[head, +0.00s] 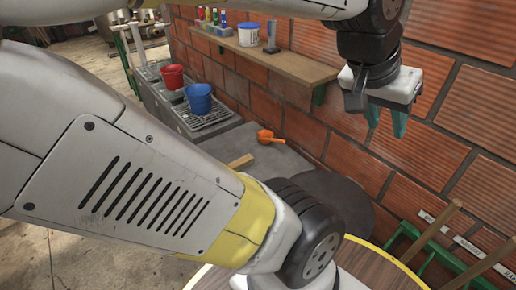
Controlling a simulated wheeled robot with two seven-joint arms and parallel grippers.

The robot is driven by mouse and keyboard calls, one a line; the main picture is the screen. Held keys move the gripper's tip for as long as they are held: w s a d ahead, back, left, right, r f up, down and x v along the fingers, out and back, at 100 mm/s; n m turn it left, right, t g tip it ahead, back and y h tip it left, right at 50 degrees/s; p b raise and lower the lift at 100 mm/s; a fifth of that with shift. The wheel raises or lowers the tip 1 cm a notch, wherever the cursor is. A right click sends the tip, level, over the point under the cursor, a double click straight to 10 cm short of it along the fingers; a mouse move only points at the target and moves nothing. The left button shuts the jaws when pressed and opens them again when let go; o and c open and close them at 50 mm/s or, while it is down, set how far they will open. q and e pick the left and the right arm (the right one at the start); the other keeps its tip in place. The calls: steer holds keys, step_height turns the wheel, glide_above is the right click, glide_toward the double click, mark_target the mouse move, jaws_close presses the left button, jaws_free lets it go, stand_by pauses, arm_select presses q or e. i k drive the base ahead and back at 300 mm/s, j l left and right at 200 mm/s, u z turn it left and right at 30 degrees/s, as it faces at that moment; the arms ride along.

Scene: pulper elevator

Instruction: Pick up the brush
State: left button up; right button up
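My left gripper (385,122) is at the upper right, in front of the brick wall. Its two teal fingers point down, apart, with nothing between them. A light wooden piece (240,161) lies on the grey worktop, partly hidden behind my arm; it may be the brush, but I cannot tell for sure. The gripper is above and to the right of it in the picture, well apart from it. My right gripper is not in view.
An orange scoop (267,136) lies on the worktop. Blue (199,99) and red (172,77) buckets stand farther back. A wall shelf (281,66) holds a white tub (248,36) and several bottles. Wooden handles (432,231) lean at the lower right.

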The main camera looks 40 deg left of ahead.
mark_target(241, 164)
steer(key=u, duration=1.9)
steer(key=j+z, duration=0.15)
steer(key=j, duration=0.9)
steer(key=i+j+z, duration=0.15)
steer(key=i+j, duration=0.15)
steer(key=i+j+z, duration=0.15)
steer(key=j, duration=0.3)
steer(key=i+l+z, duration=0.1)
steer(key=i, duration=0.3)
steer(key=i+l+z, duration=0.1)
steer(key=i+l, duration=0.15)
steer(key=i, duration=0.15)
